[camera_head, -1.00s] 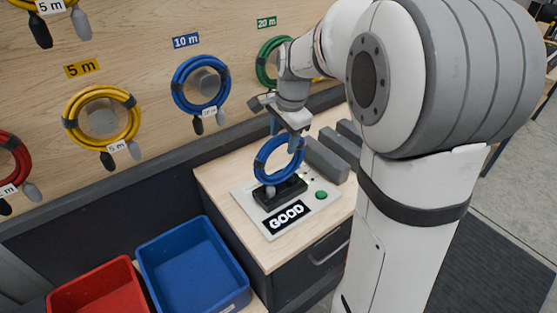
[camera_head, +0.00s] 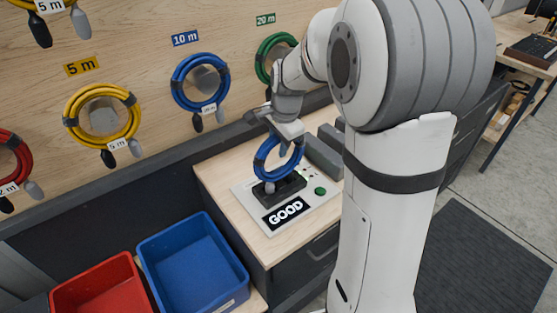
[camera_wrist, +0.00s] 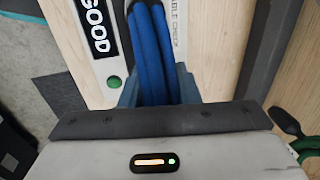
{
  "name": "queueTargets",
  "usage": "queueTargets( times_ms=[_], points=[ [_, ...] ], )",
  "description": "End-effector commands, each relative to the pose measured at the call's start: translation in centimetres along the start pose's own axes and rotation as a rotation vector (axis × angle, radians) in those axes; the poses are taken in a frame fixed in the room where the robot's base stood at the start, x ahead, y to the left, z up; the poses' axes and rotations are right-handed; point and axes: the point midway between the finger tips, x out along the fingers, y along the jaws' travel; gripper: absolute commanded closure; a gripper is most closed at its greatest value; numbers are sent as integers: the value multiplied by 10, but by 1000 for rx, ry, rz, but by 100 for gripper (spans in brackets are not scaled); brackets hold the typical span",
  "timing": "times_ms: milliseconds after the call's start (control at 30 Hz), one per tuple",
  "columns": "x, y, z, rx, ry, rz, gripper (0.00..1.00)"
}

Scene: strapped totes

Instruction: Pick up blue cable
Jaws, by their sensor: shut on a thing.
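A coiled blue cable (camera_head: 260,163) stands upright on the black socket block (camera_head: 283,192) of a white cable tester whose display reads GOOD. My gripper (camera_head: 285,136) is at the top of this coil, shut on it. In the wrist view the blue cable (camera_wrist: 150,55) runs between the two blue-grey fingers of my gripper (camera_wrist: 158,92). The lower part of the coil and its plugs are at the block; whether they are still plugged in cannot be told. Another blue cable coil (camera_head: 178,82) hangs on the wall under the 10 m label.
Yellow (camera_head: 70,122), red (camera_head: 22,160) and green (camera_head: 262,62) coils hang on the wooden wall. A blue bin (camera_head: 190,272) and a red bin (camera_head: 100,290) stand at the lower left. Grey blocks (camera_head: 322,157) lie on the bench behind the tester.

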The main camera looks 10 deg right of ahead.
Motion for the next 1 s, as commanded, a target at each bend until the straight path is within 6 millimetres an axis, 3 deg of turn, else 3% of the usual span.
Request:
queueTargets(
  times_ms=[233, 1000],
  points=[
    [0, 0, 0, 1, 0, 1, 100],
    [0, 1, -1, 2, 0, 2, 100]
  ],
)
